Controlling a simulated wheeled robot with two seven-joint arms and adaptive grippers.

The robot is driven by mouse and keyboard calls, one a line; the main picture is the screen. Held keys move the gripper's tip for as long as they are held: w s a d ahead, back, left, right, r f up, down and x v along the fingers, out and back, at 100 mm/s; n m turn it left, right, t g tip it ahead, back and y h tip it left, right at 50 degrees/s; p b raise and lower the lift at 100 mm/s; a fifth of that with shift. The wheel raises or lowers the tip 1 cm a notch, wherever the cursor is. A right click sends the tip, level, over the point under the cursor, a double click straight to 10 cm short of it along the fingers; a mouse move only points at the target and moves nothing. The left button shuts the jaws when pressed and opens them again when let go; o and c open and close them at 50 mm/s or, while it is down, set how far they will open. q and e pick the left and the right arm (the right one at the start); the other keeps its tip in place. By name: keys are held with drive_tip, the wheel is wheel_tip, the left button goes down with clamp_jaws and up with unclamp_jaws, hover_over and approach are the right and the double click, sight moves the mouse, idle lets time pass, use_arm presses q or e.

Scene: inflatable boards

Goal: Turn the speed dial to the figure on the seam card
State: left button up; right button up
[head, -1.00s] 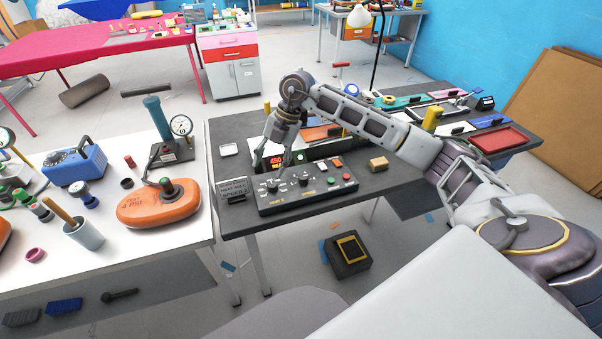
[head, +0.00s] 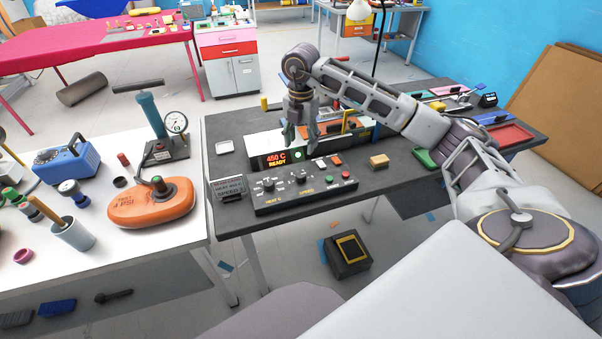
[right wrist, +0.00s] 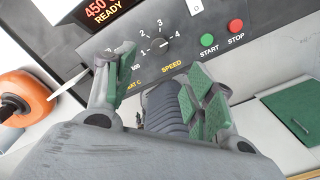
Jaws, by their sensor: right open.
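The speed dial (head: 302,180) is the right one of two black knobs on the dark control panel (head: 325,196). In the right wrist view it is a small round knob (right wrist: 159,45) ringed by figures 1 to 4; I cannot tell its pointer's setting. The seam card (head: 228,188) stands at the panel's left end; its speed figure is too small to read surely. My right gripper (head: 301,148) is open and empty, above and behind the panel. In the right wrist view its green-padded fingers (right wrist: 162,75) are apart, clear of the speed dial. My left gripper is out of view.
The heat dial (head: 268,184) sits left of the speed dial. A display (head: 276,160) behind the panel reads 450 C READY. Green and red buttons (head: 345,174) are to the right. A tan block (head: 379,161) lies beyond them. An orange inflatable (head: 150,205) is on the white table.

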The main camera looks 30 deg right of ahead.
sight(301, 174)
wheel_tip(301, 174, down, 12)
drive_tip(key=shift+a+r, duration=0.1)
drive_tip(key=shift+r, duration=0.15)
drive_tip(key=shift+f, duration=1.05)
drive_tip(key=c, duration=1)
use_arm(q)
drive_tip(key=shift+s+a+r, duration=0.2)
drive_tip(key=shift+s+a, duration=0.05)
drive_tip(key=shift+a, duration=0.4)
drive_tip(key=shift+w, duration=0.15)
